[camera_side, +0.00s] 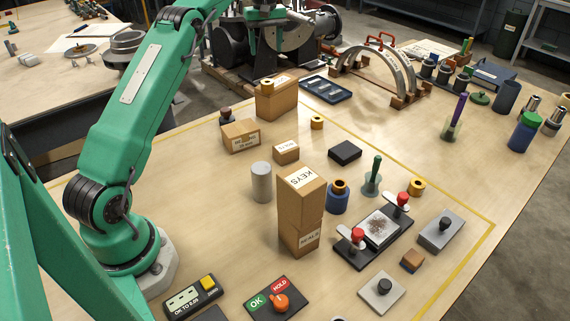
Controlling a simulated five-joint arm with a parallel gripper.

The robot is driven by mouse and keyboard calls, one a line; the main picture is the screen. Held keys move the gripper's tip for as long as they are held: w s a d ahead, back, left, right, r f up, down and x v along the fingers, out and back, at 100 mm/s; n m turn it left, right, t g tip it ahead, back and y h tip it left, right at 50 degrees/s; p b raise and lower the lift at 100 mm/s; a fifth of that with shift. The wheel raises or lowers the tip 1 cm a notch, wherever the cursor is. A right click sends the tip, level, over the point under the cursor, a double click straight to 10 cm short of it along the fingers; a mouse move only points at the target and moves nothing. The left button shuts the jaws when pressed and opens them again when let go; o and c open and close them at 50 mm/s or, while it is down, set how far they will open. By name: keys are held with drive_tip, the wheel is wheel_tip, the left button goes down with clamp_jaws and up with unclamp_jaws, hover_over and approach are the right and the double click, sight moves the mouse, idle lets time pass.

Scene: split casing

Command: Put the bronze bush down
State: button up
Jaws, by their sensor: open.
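Several small ring-shaped bushes stand about. Another bush (317,122) stands on the table to the right of that box. A darker, coppery bush (339,187) sits on top of a blue round holder (338,203). One more bush (417,187) stands at the right. I cannot tell by colour alone which is the bronze one. My gripper (267,66) appears small at the back, above the tall box, open. Its fingertips are hard to make out against the dark machine.
Stacked boxes marked KEYS (301,182) and SEALS (301,240) rise mid-table. A grey cylinder (262,182) stands left of them. Bare table lies left of the grey cylinder.

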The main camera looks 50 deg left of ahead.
idle(0.5)
drive_tip(key=s+d+r+m+t, duration=0.1)
drive_tip(key=s+d+r+m, duration=0.2)
drive_tip(key=s+d+r, duration=0.45)
drive_tip(key=s+d+r+m+t, duration=0.2)
drive_tip(key=s+d+r+m, duration=0.15)
drive_tip(key=d, duration=0.65)
drive_tip(key=s+d+f+m+t, duration=0.1)
drive_tip(key=s+d+f+m, duration=0.2)
drive_tip(key=s, duration=0.8)
drive_tip(key=s+d+f+m+t, duration=0.1)
drive_tip(key=s+d+f+m, duration=0.3)
drive_tip(key=s, duration=0.7)
drive_tip(key=d+f, duration=0.2)
drive_tip(key=d, duration=0.1)
drive_tip(key=shift+f+t, duration=0.3)
drive_tip(key=shift+f, duration=0.1)
